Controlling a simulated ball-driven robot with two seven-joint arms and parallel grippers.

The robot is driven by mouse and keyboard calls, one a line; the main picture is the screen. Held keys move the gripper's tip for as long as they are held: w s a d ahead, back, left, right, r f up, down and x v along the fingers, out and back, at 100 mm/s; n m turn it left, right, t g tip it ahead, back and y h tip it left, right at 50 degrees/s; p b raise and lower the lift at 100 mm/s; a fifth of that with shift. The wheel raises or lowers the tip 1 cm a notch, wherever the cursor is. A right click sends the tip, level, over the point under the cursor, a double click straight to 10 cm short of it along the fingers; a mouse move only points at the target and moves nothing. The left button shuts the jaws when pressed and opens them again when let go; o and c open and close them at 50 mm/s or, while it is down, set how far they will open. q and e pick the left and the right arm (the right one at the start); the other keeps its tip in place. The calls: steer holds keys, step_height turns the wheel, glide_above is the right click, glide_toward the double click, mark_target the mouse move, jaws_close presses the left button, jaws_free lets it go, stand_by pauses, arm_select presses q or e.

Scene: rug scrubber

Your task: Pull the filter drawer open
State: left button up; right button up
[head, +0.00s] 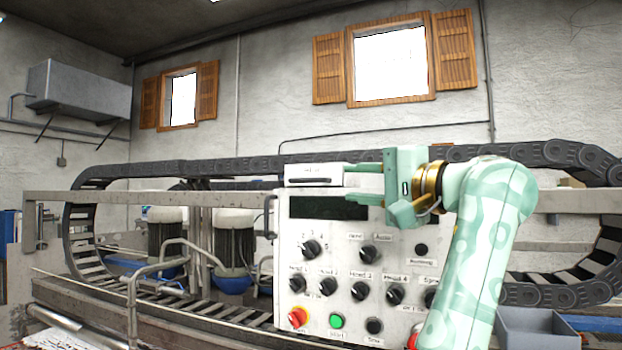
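The filter drawer (314,171) looks to be the small white box with a label and a dark handle slot, on top of the control panel's left part. It appears shut, though its depth is hard to judge.
The white control panel (325,262) with several knobs and buttons stands below the drawer. A black cable chain (225,168) runs behind. A metal rail (130,200) lies at left. A grey bin (535,330) is at lower right.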

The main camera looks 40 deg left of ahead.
mark_target(316, 180)
arm_select(q)
steer(key=a, duration=0.3)
steer(key=a+p, duration=0.1)
steer(key=a, duration=0.6)
steer(key=shift+w+a+r+p, duration=0.25)
steer(key=shift+w+r+p, duration=0.05)
steer(key=shift+w+r, duration=0.1)
steer(key=shift+a, duration=0.3)
jaws_close()
